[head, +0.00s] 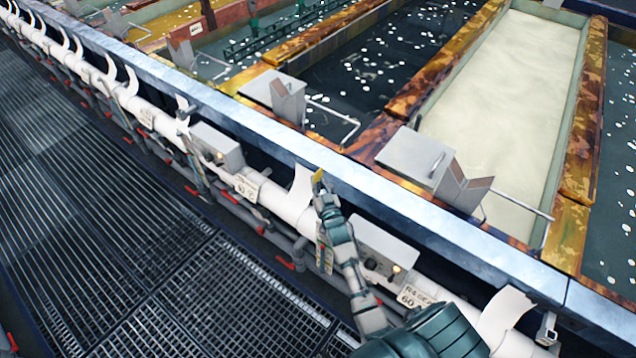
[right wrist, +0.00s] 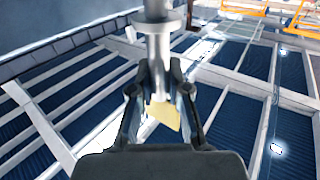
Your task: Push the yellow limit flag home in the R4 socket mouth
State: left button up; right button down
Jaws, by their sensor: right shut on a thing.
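The yellow limit flag (head: 318,178) shows as a small upright patch at the tip of my right gripper (head: 324,197), near the tank's front rail. In the right wrist view the flag (right wrist: 165,115) sits between the two dark fingers of the right gripper (right wrist: 160,95), which is shut on it. A grey metal post with a collar (right wrist: 157,25) comes down from the top edge to the fingers. I cannot tell whether it belongs to the flag or the socket. The R4 label (head: 416,297) is on the white pipe to the right. I cannot make out the R4 socket mouth. My left gripper is out of view.
A pale blue rail (head: 250,124) runs along the tanks. Grey boxes (head: 388,250) (head: 216,146) sit on the near side by the white pipe. Metal brackets (head: 415,157) stand beyond the rail. Dark grating floor (head: 110,210) lies open at left.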

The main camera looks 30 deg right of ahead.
jog(key=c, duration=1.1)
grip_release()
jog(key=shift+f, duration=0.2)
jog(key=shift+o, duration=0.2)
jog(key=shift+s+a+f, duration=0.1)
jog(key=shift+f, duration=0.05)
jog(key=shift+s+f, duration=0.1)
jog(key=shift+s, duration=0.1)
jog(key=v, duration=1.1)
jog(key=shift+s+r, duration=0.15)
jog(key=shift+r, duration=0.15)
